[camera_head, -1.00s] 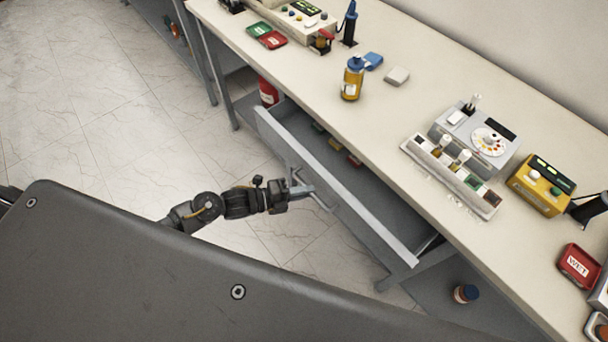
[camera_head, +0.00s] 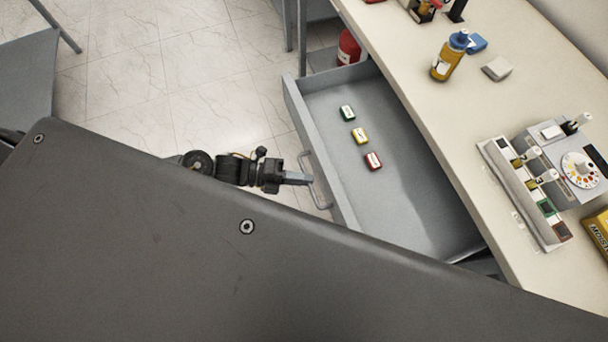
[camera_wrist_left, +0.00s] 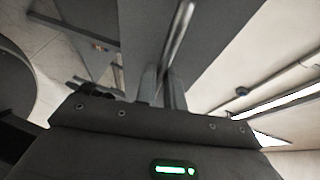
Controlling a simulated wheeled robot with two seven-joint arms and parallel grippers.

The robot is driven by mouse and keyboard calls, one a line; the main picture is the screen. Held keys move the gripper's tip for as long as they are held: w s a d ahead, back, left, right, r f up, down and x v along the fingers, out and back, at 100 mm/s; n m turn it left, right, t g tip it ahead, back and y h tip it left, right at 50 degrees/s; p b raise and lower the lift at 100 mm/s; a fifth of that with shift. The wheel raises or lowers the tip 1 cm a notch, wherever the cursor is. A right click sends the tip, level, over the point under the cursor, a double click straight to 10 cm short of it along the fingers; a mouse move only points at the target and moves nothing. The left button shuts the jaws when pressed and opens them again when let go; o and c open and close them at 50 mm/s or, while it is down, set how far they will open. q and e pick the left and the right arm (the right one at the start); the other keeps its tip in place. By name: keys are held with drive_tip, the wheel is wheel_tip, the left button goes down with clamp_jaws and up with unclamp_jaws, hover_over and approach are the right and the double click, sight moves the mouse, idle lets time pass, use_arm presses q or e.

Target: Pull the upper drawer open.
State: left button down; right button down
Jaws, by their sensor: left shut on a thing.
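The upper drawer (camera_head: 420,190) is a grey tray standing well out from under the bench top, so most of its floor shows. Its bar handle (camera_head: 321,193) is on the front panel. My left gripper (camera_head: 304,179) reaches the handle from the left, its fingers shut on the bar. In the left wrist view the fingers (camera_wrist_left: 162,88) are close together at the handle bar (camera_wrist_left: 179,36), which runs away upward. The exact contact is small and partly hidden. The drawer's near corner is hidden behind my dark body. My right gripper is not in view.
On the bench top (camera_head: 430,110) stand a yellow bottle (camera_head: 449,58) and a grey device with a dial (camera_head: 578,168). Open tiled floor (camera_head: 190,75) lies left of the drawer.

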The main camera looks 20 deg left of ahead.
use_arm(q)
drive_tip(key=c, duration=1.5)
unclamp_jaws()
drive_tip(key=shift+a, duration=0.1)
drive_tip(key=b+v, duration=0.3)
drive_tip(key=v, duration=0.7)
drive_tip(key=shift+a, duration=0.4)
